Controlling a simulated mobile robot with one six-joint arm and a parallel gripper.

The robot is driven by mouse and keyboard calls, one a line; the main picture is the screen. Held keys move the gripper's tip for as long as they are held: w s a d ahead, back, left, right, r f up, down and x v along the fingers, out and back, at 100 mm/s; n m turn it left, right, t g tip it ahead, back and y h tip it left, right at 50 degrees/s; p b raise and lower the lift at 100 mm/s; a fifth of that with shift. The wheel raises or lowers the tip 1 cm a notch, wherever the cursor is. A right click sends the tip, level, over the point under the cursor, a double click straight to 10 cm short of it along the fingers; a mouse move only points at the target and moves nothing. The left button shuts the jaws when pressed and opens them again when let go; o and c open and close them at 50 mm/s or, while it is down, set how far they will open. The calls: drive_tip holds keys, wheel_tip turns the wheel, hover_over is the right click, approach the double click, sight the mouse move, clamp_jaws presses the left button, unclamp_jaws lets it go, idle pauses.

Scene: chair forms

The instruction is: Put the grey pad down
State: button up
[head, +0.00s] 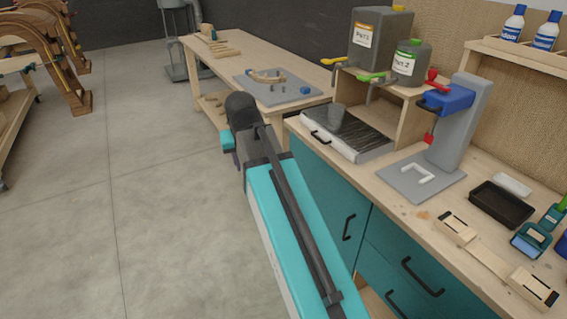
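No separate grey pad can be made out for certain, and I cannot tell whether one is held. A flat grey mat (250,84) lies on the far wooden table with small parts on it. A flat grey plate (401,186) on the right counter carries a white C-shaped piece (418,172), beside a grey stand with a blue head (446,98). My arm reaches from the bottom up to the middle, in front of the teal cabinets. My gripper and its fingers do not show; the far end of the arm hides behind its own dark joint.
Grey containers stand on a shelf behind. Open floor lies left, with a wooden rack at the edge.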

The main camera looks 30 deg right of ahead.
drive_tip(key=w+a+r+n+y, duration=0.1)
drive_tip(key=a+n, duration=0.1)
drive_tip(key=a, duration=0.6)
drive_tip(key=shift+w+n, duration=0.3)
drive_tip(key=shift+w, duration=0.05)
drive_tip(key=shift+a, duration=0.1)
